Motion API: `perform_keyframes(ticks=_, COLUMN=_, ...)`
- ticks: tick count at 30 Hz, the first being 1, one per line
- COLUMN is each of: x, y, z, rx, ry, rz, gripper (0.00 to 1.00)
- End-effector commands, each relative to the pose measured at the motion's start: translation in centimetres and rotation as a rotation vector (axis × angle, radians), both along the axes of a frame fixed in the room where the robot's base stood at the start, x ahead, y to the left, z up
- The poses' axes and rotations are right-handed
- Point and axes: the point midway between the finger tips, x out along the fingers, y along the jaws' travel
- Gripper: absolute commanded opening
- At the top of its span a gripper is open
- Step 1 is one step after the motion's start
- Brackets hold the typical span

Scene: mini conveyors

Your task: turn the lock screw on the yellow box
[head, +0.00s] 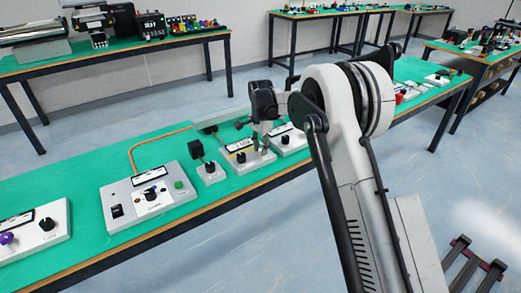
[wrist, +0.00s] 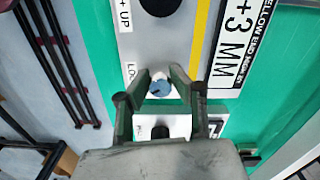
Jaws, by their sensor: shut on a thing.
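The box with the yellow strip (head: 240,168) stands on the green bench and is mostly white, with a label plate on top. In the wrist view its white top (wrist: 148,45) carries a yellow strip, a "+3 MM" plate (wrist: 236,42), a large dark round part (wrist: 160,4) and lettering beginning "LO". The lock screw is a small blue-grey round knob (wrist: 160,88) near the box's edge. My gripper (wrist: 158,80) has one finger on each side of the screw and is shut on it. In the head view my gripper (head: 261,146) reaches down to the box; the screw is hidden there.
A small white box with a black knob (head: 209,171) stands close to the left, and another white box (head: 289,140) close to the right. A grey control box (head: 130,205) with an orange cable is further left. The bench's front edge is close by.

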Motion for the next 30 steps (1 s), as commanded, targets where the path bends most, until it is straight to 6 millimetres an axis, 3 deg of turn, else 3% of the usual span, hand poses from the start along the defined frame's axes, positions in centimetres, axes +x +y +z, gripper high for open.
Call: perform_keyframes(ticks=30, x=-0.05, y=-0.28, z=0.01, rx=0.000, ry=-0.001, rz=0.898, gripper=0.00)
